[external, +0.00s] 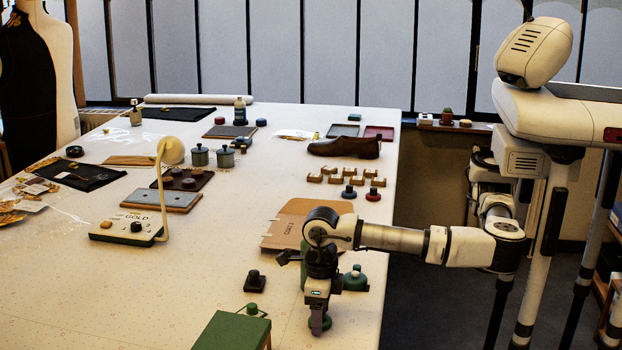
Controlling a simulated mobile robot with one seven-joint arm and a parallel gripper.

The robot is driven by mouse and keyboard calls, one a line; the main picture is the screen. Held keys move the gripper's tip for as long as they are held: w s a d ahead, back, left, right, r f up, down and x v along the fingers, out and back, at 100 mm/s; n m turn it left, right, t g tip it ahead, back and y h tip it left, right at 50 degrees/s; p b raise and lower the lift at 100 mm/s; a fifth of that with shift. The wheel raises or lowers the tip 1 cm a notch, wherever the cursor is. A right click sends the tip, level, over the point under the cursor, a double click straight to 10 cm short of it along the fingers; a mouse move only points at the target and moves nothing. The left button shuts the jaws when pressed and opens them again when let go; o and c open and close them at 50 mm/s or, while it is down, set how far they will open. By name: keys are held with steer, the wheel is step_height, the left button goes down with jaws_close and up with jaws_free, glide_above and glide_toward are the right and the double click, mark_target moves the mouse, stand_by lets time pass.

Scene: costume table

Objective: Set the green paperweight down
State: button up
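My gripper (319,325) points straight down, low over the near right part of the table. Another green knobbed weight (355,281) stands just behind and right of my gripper, near the table's right edge.
A dark knobbed weight (254,282) stands left of my gripper. A green box (228,333) is at the near edge, with a small green knob (252,309) behind it. Cardboard (288,226) lies behind my arm. The table (190,275) is mostly clear at left front.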

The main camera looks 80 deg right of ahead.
step_height(320, 180, up, 12)
steer(key=b, duration=0.2)
steer(key=shift+r, duration=0.15)
stand_by(0.4)
